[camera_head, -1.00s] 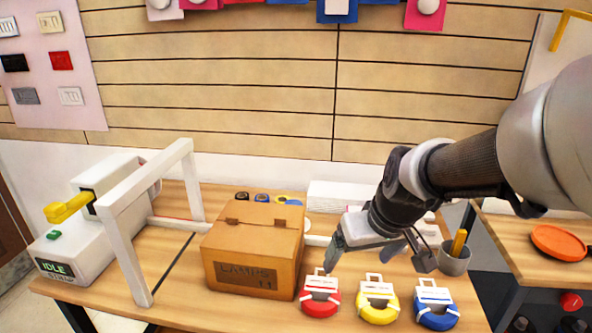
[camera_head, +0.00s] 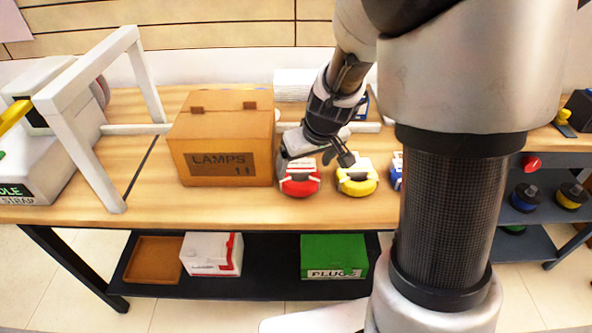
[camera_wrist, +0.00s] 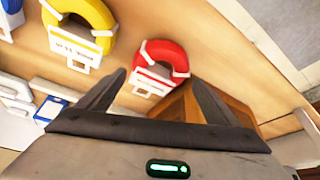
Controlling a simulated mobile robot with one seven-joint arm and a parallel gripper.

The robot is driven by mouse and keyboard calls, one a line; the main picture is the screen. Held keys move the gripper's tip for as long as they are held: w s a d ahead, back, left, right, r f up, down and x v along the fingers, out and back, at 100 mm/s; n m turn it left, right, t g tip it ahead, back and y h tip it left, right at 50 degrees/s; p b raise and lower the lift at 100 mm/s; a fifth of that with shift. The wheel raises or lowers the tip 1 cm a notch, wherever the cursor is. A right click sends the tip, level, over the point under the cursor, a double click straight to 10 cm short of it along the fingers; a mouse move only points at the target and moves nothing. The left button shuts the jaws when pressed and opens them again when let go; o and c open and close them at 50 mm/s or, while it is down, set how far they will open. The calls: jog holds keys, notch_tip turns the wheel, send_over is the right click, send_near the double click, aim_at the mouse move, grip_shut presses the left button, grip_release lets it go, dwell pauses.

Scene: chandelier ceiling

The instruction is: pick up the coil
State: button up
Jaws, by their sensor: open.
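Three ring-shaped coils with white tags stand in a row near the table's front edge. The red coil (camera_head: 300,184) is by the box, the yellow coil (camera_head: 358,182) is to its right, and the blue coil (camera_head: 396,172) is mostly hidden by my arm. In the wrist view the red coil (camera_wrist: 166,58) lies just beyond and between my fingertips; the yellow coil (camera_wrist: 84,22) is to the left and the blue coil (camera_wrist: 8,22) is at the corner. My gripper (camera_head: 317,163) is open and empty, its fingers spread above the red and yellow coils; it also shows in the wrist view (camera_wrist: 160,80).
A cardboard LAMPS box (camera_head: 221,150) stands close left of the red coil. A white frame (camera_head: 85,125) stands further left. The shelf below holds a brown tray (camera_head: 153,260), a white box (camera_head: 212,254) and a green PLUGS box (camera_head: 333,256). Bare tabletop lies left of the LAMPS box.

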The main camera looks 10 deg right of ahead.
aim_at(305, 169)
jog(key=b+x, duration=0.1)
jog(key=x, duration=0.4)
jog(key=shift+w+a+b, duration=0.1)
jog(key=shift+b, duration=0.3)
jog(key=shift+r, duration=0.1)
jog(key=c, duration=0.9)
jog(key=shift+r, duration=0.1)
